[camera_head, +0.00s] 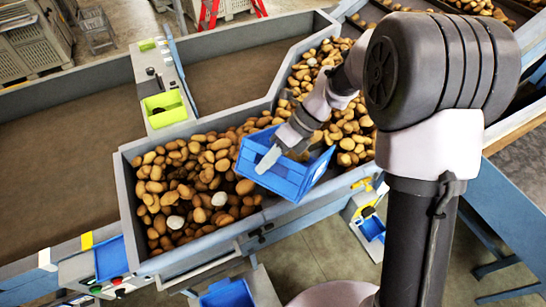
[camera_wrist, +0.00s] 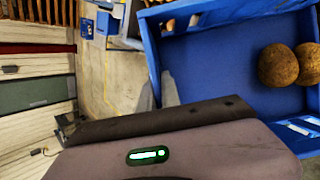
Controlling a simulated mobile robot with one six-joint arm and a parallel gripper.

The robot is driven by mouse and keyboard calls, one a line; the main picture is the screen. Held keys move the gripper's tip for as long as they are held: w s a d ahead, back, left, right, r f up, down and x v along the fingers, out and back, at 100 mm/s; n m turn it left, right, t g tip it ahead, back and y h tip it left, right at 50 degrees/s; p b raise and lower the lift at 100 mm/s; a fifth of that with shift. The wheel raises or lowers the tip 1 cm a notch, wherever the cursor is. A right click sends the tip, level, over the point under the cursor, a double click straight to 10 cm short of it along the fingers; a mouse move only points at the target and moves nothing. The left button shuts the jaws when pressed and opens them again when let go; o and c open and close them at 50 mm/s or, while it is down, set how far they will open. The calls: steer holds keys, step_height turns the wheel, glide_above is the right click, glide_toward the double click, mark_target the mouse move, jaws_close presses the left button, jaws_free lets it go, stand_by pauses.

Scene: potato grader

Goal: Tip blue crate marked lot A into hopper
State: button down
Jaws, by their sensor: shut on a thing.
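A blue crate (camera_head: 297,184) hangs at the near edge of the grey hopper (camera_head: 190,258), partly over the potatoes in it. It looks tilted, but I cannot tell how far. My gripper (camera_head: 272,154) is shut on one wall of the crate. In the wrist view the fingers (camera_wrist: 161,88) straddle the left wall of the crate (camera_wrist: 225,62). I see no readable lot mark. The hopper is heaped with potatoes (camera_head: 178,178) and a few pale lumps.
Another blue crate (camera_head: 228,294) stands low in front of the hopper. A blue tray (camera_head: 111,257) sits by the control panel at the lower left. A yellow-green bin (camera_head: 164,108) sits on the divider. Wide brown belts (camera_head: 70,150) lie beyond, mostly bare.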

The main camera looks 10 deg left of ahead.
mark_target(261, 178)
steer(key=s+f+b, duration=0.1)
steer(key=a+f+t+b, duration=0.1)
steer(key=shift+s+f+h+b, duration=0.3)
steer(key=shift+s+f+b, duration=0.05)
steer(key=shift+s+f, duration=0.05)
steer(key=shift+s, duration=0.3)
steer(key=shift+r, duration=0.1)
steer(key=shift+w, duration=0.1)
steer(key=s+a+f+t+h+b, duration=0.1)
steer(key=f+t+b, duration=0.1)
steer(key=f+b, duration=0.3)
steer(key=s+f+n+t+h+b, duration=0.1)
steer(key=s+f+t+b, duration=0.1)
steer(key=f+b, duration=0.3)
steer(key=shift+s+a+f+t+b, duration=0.2)
steer(key=shift+a+f+t+b, duration=0.15)
steer(key=shift+b, duration=0.6)
steer(key=shift+r, duration=0.15)
